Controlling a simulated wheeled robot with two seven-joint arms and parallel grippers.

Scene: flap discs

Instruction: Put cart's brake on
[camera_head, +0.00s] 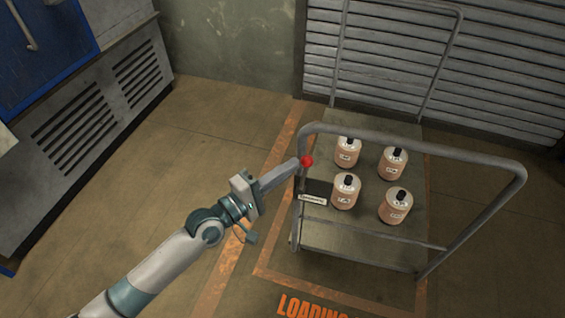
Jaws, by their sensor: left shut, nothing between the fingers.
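The cart (358,238) stands in the middle right, with a grey tubular handle frame (430,147) at its near side and another at its far side. A red ball knob (306,161) sits at the left upright of the near frame; it looks like the brake lever's end. My left gripper (296,166) is shut, its fingertips right beside the knob, with no gap visible from here. I cannot tell whether they touch it. The lever's shaft is not clearly seen. My right gripper is not in view.
Several pinkish bottles with black caps (346,191) stand on the cart's deck. A slatted shutter (500,70) is behind the cart. A vented grey cabinet (90,120) stands at left. The floor between is clear.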

